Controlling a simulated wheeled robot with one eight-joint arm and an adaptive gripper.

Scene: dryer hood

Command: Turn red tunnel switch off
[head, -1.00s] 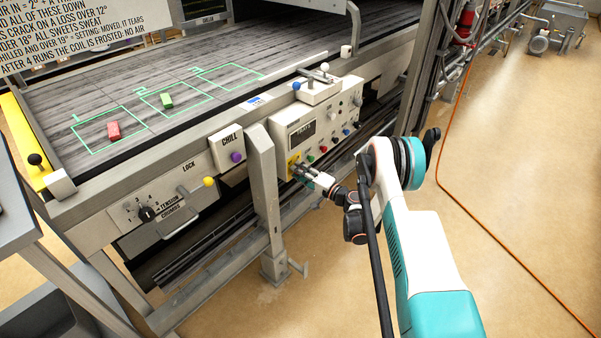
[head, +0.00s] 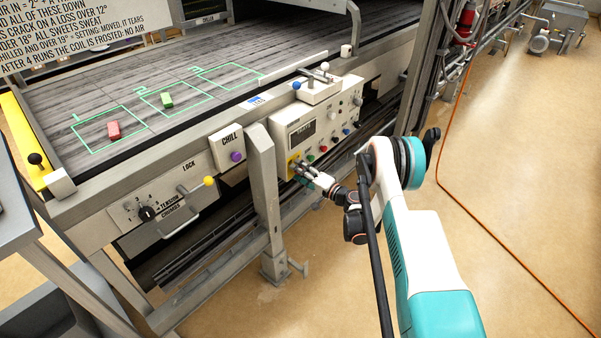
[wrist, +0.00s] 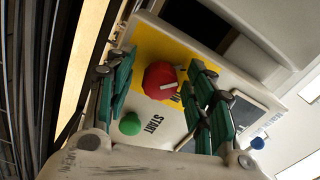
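The red tunnel switch (wrist: 159,80) is a round red knob with a white pointer line, set on a yellow plate (wrist: 155,48) with ON lettering beside it. In the head view the yellow plate (head: 292,164) shows at the lower left of the control panel (head: 284,128), and my gripper largely hides the knob. My gripper (wrist: 164,65) is open, with one green-padded finger on each side of the knob. Gaps show between the knob and both fingers in the wrist view. My gripper (head: 299,166) is close to the panel face in the head view.
A green START button (wrist: 130,124) sits close beside the switch, and a blue knob (wrist: 257,143) is farther off. A grey post (head: 263,185) stands left of the panel. A purple button (head: 236,156) is under the CHILL label. Open floor lies to the right.

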